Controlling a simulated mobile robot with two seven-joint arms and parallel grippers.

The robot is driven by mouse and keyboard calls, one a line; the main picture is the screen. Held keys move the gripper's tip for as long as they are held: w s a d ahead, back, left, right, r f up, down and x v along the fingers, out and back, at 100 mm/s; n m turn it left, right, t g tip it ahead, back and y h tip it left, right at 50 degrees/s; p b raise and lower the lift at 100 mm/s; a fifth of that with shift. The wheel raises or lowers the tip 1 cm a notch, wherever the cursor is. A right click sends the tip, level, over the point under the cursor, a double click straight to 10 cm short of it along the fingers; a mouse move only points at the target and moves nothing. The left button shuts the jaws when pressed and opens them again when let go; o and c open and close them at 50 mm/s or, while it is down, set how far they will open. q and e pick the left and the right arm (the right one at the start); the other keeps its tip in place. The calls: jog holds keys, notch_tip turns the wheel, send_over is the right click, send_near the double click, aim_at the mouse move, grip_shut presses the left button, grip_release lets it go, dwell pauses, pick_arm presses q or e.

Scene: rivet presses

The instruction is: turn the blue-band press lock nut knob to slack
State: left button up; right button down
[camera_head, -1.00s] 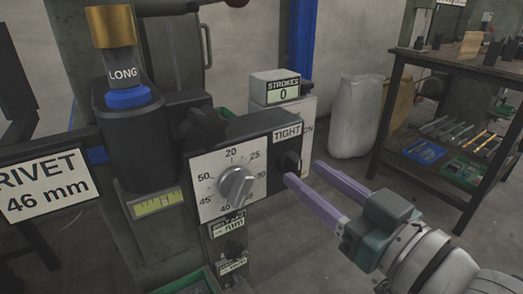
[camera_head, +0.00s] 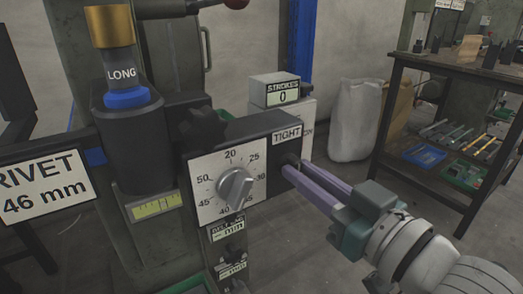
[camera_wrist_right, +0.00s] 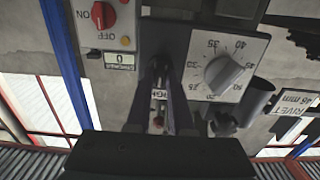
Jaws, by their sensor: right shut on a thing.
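The blue-band press (camera_head: 128,150) stands at the left in the head view, with a blue ring (camera_head: 127,97) under its LONG label. The black lock nut knob (camera_head: 290,160) is on the dark panel right of the dial, below a TIGHT label (camera_head: 287,134); the fingers largely hide it. My right gripper (camera_head: 293,170) is shut on the knob, its purple fingers coming from the lower right. In the right wrist view the fingers (camera_wrist_right: 161,80) meet at the panel's dark side. My left gripper is not in view.
A silver dial knob (camera_head: 236,188) on a numbered white plate sits just left of the lock nut. A STROKES counter (camera_head: 275,90) reading 0 stands behind. A dark workbench (camera_head: 400,120) with tools is at the right. Open floor lies between.

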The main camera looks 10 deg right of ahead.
jog(key=shift+n, duration=0.3)
jog(key=shift+a+f+n, duration=0.1)
jog(key=shift+n, duration=3.8)
jog(key=shift+a+f+n, duration=0.1)
jog(key=shift+n, duration=3.8)
jog(key=c, duration=0.8)
grip_release()
